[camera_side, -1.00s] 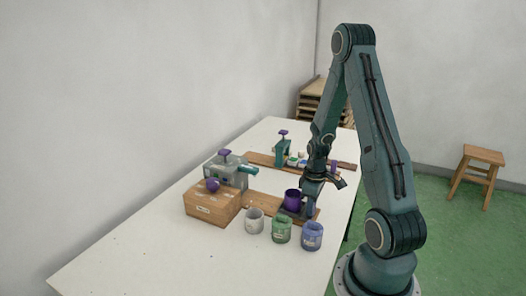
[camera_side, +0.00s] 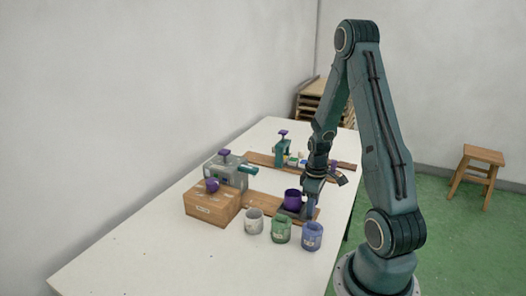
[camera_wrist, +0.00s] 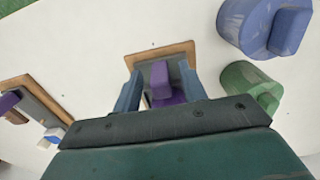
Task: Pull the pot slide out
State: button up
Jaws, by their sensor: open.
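The pot slide is a dark plate (camera_side: 290,211) on a wooden board (camera_side: 262,205), with a purple pot (camera_side: 292,197) standing on it. In the wrist view a purple block (camera_wrist: 160,74), apparently the slide's grip, stands on the dark plate near the board's end. My gripper (camera_side: 309,211) is low at the right end of the slide, beside the pot. In the wrist view my gripper (camera_wrist: 160,84) is open, with one finger on each side of the purple block. I cannot tell whether the fingers touch it.
White (camera_side: 254,221), green (camera_side: 281,231) and blue (camera_side: 312,237) pots stand in front of the slide. A wooden box (camera_side: 212,205) and a grey machine (camera_side: 228,172) are at left. A second board (camera_side: 258,159) with a teal press (camera_side: 283,151) lies behind.

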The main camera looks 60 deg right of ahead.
notch_tip(320, 180, up, 13)
jog(key=shift+f, duration=0.15)
dwell(0.5)
jog(key=w+a+r+t+h, duration=0.1)
jog(key=w+a+r+t, duration=0.15)
jog(key=a+r, duration=0.95)
jog(key=s+a+r+t, duration=0.1)
jog(key=s+a, duration=0.2)
jog(key=a, duration=0.4)
jog(key=s+a+r+t+y, duration=0.1)
jog(key=s+a+r+t, duration=0.1)
jog(key=a, duration=0.5)
jog(key=shift+s, duration=0.5)
dwell(0.5)
